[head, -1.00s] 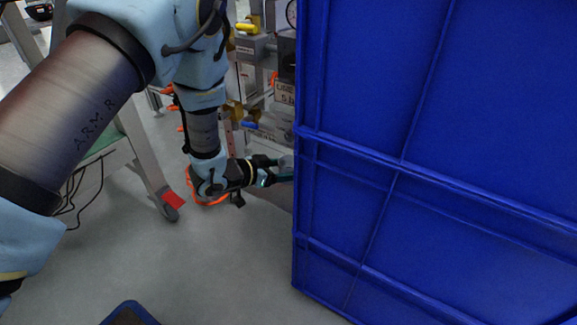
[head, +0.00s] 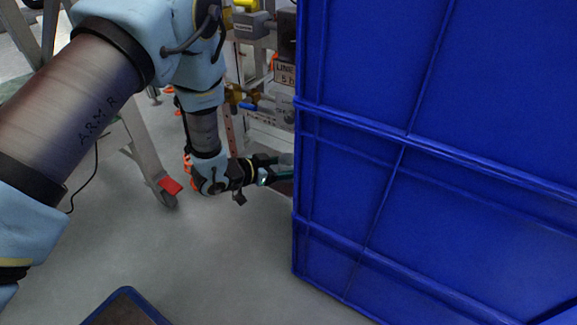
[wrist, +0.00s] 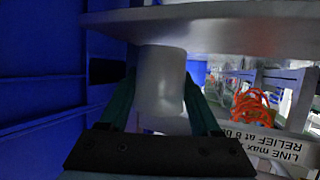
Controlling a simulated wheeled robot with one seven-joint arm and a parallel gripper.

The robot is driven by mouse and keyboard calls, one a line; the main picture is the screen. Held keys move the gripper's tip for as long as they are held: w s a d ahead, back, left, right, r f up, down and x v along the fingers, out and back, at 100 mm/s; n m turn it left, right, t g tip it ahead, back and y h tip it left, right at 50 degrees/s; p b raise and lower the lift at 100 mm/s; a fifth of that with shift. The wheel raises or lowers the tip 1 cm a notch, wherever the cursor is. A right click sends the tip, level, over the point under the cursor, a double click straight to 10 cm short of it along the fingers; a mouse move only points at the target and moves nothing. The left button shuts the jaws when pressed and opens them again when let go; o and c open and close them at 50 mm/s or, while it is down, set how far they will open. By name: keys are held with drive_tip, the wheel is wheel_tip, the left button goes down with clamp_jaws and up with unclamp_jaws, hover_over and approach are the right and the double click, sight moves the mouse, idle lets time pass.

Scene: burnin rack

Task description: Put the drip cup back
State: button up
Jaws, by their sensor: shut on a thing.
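A pale grey cylindrical cup (wrist: 162,85), which looks like the drip cup, stands between the dark green fingers of my gripper (wrist: 163,100) in the wrist view. The fingers press on its two sides. A broad grey flat surface (wrist: 215,28) lies across the cup's upper end in this view; I cannot tell whether they touch. The sign there reads upside down, so this view is inverted. In the head view, my gripper (head: 284,170) is at the left edge of a big blue panel, which hides its tips and most of the cup.
The tall ribbed blue panel (head: 430,160) fills the head view's right side, close beside my gripper. Rack pipework and a label (head: 284,73) are behind. A wheeled stand leg (head: 148,155) is left. In the wrist view, orange coiled hose (wrist: 252,107) is right. Grey floor (head: 215,260) is open.

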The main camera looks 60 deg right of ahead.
drive_tip(key=shift+f, duration=0.5)
drive_tip(key=o, duration=1.6)
drive_tip(key=shift+c, duration=0.2)
drive_tip(key=p+v, duration=0.4)
drive_tip(key=v, duration=0.7)
drive_tip(key=shift+f, duration=0.1)
